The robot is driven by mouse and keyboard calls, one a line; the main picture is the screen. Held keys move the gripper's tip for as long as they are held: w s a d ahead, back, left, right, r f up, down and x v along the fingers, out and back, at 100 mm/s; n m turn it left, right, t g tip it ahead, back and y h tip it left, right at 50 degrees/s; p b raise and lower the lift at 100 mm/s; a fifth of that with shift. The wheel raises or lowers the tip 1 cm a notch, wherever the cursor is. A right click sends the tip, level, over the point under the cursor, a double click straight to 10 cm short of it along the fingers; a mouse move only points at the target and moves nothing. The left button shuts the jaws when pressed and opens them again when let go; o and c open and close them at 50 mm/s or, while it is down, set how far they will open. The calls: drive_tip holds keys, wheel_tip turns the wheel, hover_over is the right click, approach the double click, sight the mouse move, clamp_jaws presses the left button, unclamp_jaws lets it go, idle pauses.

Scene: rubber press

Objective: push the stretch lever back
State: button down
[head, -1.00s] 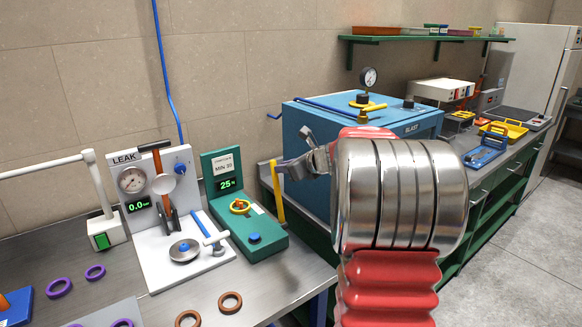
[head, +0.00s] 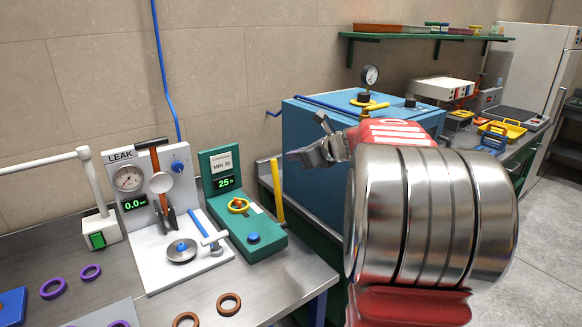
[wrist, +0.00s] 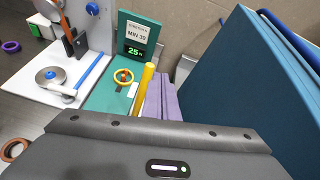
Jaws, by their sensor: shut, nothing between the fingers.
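The stretch lever is an upright yellow bar (head: 278,190) at the right side of the green stretch tester (head: 262,236). In the wrist view the lever (wrist: 146,88) stands upright, leaning slightly to the right. The tester's display (head: 224,183) reads 25 under a MIN 30 label. My gripper (head: 294,155) is shut and empty, just right of the lever's top in the head view. In the wrist view its purple-grey fingers (wrist: 165,98) lie right beside the lever; I cannot tell whether they touch.
The white leak tester (head: 165,225) stands left of the green one. Brown rings (head: 229,303) and purple rings (head: 54,288) lie on the bench at the front left.

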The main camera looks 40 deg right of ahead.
wheel_tip(320, 180, up, 6)
drive_tip(key=shift+s+d, duration=0.15)
drive_tip(key=shift+s, duration=0.15)
idle(0.6)
drive_tip(key=s+a+f+n+g, duration=0.5)
drive_tip(key=s+a+f+n, duration=0.4)
drive_tip(key=f+n, duration=0.4)
drive_tip(key=s+a+f+n+g, duration=0.1)
drive_tip(key=s+a+f+n, duration=0.1)
drive_tip(key=s+a+n, duration=0.8)
drive_tip(key=s+a+f+n+g, duration=0.1)
drive_tip(key=s+a+f+n, duration=0.1)
drive_tip(key=s+a+n, duration=0.8)
drive_tip(key=shift+s+a+n, duration=0.15)
drive_tip(key=shift+a+n, duration=0.25)
drive_tip(key=shift+a, duration=2.6)
